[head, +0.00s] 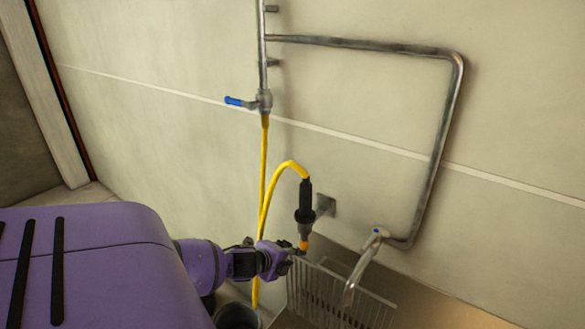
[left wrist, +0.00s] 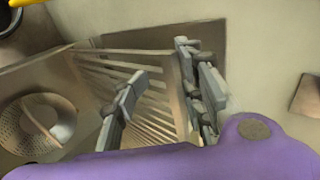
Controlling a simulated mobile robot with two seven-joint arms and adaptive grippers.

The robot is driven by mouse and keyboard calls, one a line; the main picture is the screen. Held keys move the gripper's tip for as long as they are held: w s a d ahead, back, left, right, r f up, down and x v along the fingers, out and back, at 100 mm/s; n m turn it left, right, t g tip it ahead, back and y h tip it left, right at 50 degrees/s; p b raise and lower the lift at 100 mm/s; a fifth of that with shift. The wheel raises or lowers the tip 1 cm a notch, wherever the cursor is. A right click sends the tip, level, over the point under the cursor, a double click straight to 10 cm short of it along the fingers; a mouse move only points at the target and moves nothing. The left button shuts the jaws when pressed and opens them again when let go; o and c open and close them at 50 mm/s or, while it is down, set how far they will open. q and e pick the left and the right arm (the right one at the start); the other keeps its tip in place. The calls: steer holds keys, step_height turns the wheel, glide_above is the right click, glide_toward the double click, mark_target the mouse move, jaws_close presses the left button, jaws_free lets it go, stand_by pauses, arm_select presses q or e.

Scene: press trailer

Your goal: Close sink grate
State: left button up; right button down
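The sink grate (head: 341,299) is a rack of thin pale metal bars at the bottom of the head view, by the wall under the tap. It stands raised at a steep tilt. My left gripper (head: 296,252) is beside its upper left corner. In the left wrist view the grate's bars (left wrist: 158,110) run behind and between the fingers. The left gripper (left wrist: 162,64) has its two fingers well apart there. I cannot tell whether either finger touches the grate. My right gripper is not in view.
A metal tap (head: 362,268) hangs over the grate. A yellow hose (head: 263,180) with a black spray handle (head: 305,200) hangs close above the left gripper. A dark round bucket (head: 238,316) is below. A pale perforated round object (left wrist: 38,122) lies left in the wrist view.

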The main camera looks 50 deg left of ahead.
arm_select(q)
steer(key=shift+s+d+f, duration=0.1)
steer(key=shift+s+f, duration=0.1)
steer(key=shift+s, duration=0.3)
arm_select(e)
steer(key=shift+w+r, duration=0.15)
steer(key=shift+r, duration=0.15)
arm_select(q)
steer(key=shift+s, duration=0.1)
